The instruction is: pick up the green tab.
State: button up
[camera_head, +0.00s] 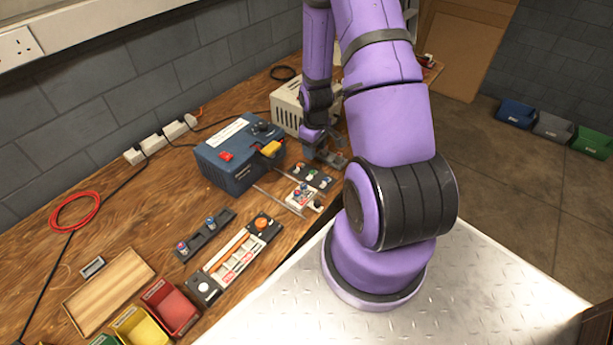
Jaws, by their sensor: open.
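A small dark block (325,183) with several small coloured spots lies near the right edge of the workbench. One spot looks green (311,175) and may be the green tab; it is too small to be sure. My gripper (332,158) is open and hangs just behind this block, at the right of the blue box. It looks empty and apart from the green spot. Part of it is hidden by its own body and my arm.
A blue box (228,163) with red and yellow parts and a beige box (291,108) stand close left of my arm. A white-topped fixture (300,194) lies in front. Red (172,309) and yellow bins (138,330) and a wooden tray (110,290) are front left.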

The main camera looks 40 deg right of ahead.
send_over(312, 172)
jog(key=f, duration=0.5)
jog(key=shift+s+f, duration=0.15)
jog(key=shift+s, duration=0.1)
jog(key=shift+w+d+f, duration=0.1)
jog(key=shift+w+f, duration=0.05)
jog(key=shift+f, duration=1.2)
jog(key=shift+w+f, duration=0.15)
jog(key=shift+f, duration=1.15)
grip_shut()
